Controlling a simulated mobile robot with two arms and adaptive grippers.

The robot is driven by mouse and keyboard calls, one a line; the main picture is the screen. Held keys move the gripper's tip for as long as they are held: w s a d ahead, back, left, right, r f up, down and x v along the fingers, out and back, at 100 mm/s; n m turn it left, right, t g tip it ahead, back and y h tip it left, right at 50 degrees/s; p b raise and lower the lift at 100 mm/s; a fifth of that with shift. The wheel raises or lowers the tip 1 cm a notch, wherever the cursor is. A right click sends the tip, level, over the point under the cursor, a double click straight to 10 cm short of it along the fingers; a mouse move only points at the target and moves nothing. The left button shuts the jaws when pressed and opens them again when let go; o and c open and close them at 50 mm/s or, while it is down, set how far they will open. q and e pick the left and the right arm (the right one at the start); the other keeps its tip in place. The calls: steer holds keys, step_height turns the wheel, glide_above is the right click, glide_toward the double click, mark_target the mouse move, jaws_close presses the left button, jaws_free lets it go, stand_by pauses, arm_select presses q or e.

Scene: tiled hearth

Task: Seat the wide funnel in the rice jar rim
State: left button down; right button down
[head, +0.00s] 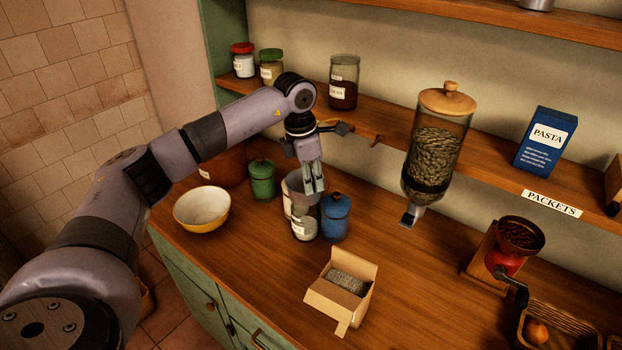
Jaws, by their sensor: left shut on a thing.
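My left gripper (314,188) points down over the counter and is shut on the wall of the pale grey wide funnel (293,184). The fingers hide part of the funnel. The glass rice jar (304,224), with a white label and pale contents low inside, stands upright right below the funnel. The funnel is over the jar mouth. Its lower end is hard to make out, so I cannot tell whether it rests in the rim. My right gripper is out of view.
A blue lidded canister (336,218) stands close on the jar's right. A green canister (262,181) and a yellow bowl (202,208) are to the left. An open cardboard box (341,290) lies in front. A glass dispenser (436,145) hangs at right, near the shelf (390,136).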

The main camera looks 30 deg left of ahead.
arm_select(q)
steer(key=shift+f+b, duration=0.7)
steer(key=shift+f, duration=0.25)
stand_by(0.3)
stand_by(0.5)
steer(key=c, duration=1.5)
jaws_free()
steer(key=shift+o, duration=0.2)
step_height(320, 180, up, 12)
steer(key=s+a, duration=0.1)
steer(key=shift+s, duration=0.25)
